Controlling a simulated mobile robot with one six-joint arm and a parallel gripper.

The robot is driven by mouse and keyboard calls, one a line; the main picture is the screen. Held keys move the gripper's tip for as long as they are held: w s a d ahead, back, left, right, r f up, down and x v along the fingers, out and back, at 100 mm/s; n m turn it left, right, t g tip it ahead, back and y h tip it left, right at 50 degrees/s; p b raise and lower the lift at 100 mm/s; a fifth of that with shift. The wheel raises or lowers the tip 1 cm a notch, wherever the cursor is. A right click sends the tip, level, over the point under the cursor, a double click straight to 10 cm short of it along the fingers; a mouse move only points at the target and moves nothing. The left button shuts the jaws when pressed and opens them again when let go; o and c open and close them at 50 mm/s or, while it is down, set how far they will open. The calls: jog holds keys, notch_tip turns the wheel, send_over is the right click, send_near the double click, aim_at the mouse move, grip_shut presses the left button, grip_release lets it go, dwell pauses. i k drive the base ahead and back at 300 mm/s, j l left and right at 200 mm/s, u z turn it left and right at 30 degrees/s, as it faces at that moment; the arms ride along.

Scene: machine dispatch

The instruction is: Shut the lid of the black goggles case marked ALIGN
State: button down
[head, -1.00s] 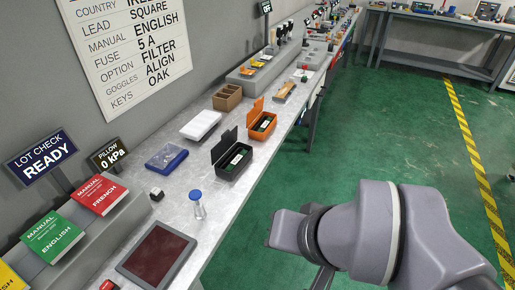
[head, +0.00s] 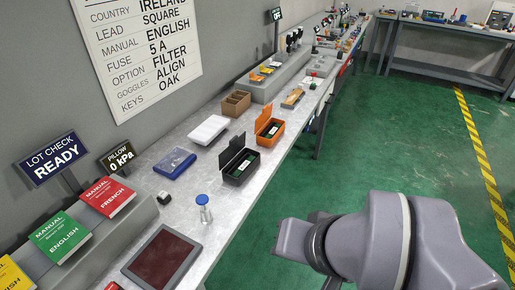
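A black case (head: 240,168) stands open on the grey bench in the head view. Its lid (head: 231,149) is raised on the wall side, and a green item with a white label lies inside. The word ALIGN is not readable on the case; it shows on the wall board's goggles line. An orange case (head: 269,131), also open, stands just beyond it. My arm (head: 370,240) is at the lower right, over the floor and apart from the bench. My gripper's fingers are not visible.
A blue-lidded bottle (head: 203,208), a dark red pad (head: 162,258) and a blue tray (head: 175,163) are nearer on the bench. A white box (head: 208,130) and a cardboard box (head: 236,103) stand towards the wall. Green floor right of the bench is clear.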

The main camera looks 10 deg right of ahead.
aim_at(236, 144)
jog(key=i+l, duration=0.15)
jog(key=i, duration=0.8)
